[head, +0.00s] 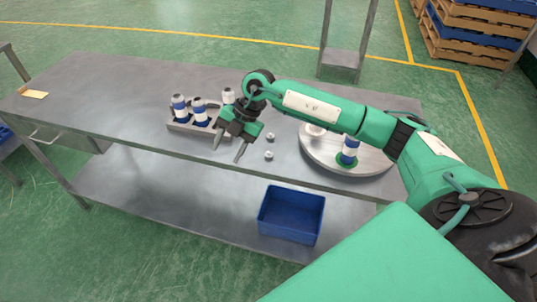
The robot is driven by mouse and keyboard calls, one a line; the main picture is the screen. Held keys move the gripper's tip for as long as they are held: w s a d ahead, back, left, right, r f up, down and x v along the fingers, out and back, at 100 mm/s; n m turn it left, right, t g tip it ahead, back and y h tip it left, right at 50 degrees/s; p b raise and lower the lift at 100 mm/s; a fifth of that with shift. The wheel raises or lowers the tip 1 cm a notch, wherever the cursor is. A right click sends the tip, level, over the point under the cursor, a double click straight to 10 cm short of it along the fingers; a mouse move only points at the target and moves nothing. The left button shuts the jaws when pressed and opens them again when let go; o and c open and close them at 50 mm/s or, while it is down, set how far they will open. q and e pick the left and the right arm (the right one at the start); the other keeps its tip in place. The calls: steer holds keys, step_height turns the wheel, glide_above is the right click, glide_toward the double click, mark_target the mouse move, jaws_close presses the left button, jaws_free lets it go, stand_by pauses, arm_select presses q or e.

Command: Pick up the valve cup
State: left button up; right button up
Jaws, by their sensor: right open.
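Two small grey-white pieces, which look like valve cups, lie on the metal table in front of the turntable: one farther back (270,137) and one nearer the front edge (269,156). My right gripper (228,155) points down over the table, just left of them. Its two fingers are apart with nothing seen between them. The gripper is not touching either piece. My left gripper is not in view.
A grey tray (176,126) holds blue-and-white cans, one partly behind my gripper. A blue bin (291,214) sits on the lower shelf. The table's left side is mostly clear.

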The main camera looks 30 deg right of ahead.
steer(key=d+r+m+h, duration=0.35)
steer(key=d+h, duration=0.25)
steer(key=d, duration=0.7)
steer(key=p, duration=0.2)
glide_above(269, 152)
steer(key=shift+n, duration=0.25)
steer(key=f, duration=0.7)
steer(key=shift+s+f, duration=0.15)
steer(key=shift+s, duration=0.2)
steer(key=shift+w+f+p, duration=0.1)
steer(key=shift+f+p, duration=0.4)
steer(key=shift+f, duration=0.05)
steer(key=f, duration=0.1)
steer(key=f+p, duration=0.1)
steer(key=f, duration=0.1)
steer(key=shift+w+f, duration=0.25)
steer(key=shift+f, duration=0.05)
steer(key=shift+f+p, duration=0.3)
steer(key=shift+f, duration=0.1)
steer(key=shift+c, duration=0.2)
steer(key=c, duration=1)
